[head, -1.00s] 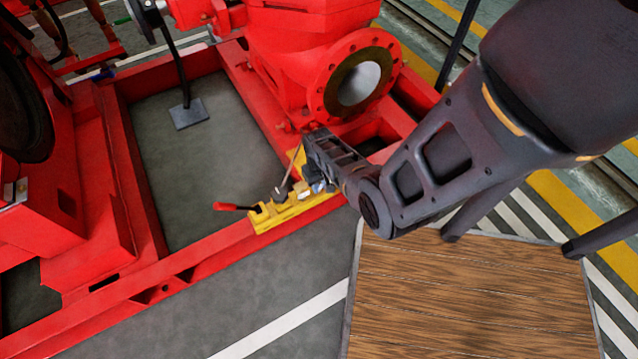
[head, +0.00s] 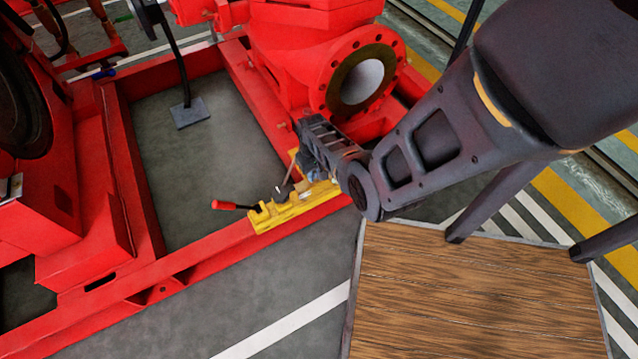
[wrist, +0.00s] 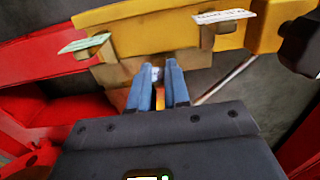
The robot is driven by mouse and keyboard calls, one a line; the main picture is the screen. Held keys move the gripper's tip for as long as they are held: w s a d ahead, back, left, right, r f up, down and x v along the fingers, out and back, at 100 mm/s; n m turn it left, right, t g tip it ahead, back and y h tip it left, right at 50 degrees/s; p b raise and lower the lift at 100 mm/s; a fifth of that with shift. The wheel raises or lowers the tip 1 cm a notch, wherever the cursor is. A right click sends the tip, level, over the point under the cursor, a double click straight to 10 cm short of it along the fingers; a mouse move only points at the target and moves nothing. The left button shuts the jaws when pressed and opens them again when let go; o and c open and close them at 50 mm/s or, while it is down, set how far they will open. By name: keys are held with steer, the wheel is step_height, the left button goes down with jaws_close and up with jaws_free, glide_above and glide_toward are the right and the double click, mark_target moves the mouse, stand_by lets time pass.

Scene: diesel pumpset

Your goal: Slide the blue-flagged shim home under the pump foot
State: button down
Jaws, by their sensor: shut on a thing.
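My gripper (wrist: 158,75) is shut at the yellow fixture; its two blue fingers close on a small pale piece (wrist: 157,73). No blue flag can be made out, so I cannot tell whether this piece belongs to the blue-flagged shim. The yellow fixture (head: 285,207) lies on the red base rail, and its yellow block fills the top of the wrist view (wrist: 150,35). A green tag (wrist: 84,42) and a white tag (wrist: 223,16) sit on either side. The red pump (head: 300,60) stands behind my gripper; its foot is largely hidden by my arm.
A red-tipped lever (head: 228,205) sticks out left of the fixture. A dark rounded part (wrist: 300,45) is close at right in the wrist view. The red base frame (head: 135,160) surrounds open grey floor. A wooden-topped platform (head: 470,290) stands at front right.

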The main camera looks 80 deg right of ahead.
steer(key=shift+w+d, duration=0.2)
steer(key=shift+d, duration=0.05)
steer(key=c, duration=1.1)
jaws_free()
step_height(320, 180, up, 8)
steer(key=p, duration=0.4)
steer(key=shift+f, duration=0.1)
steer(key=shift+a, duration=0.15)
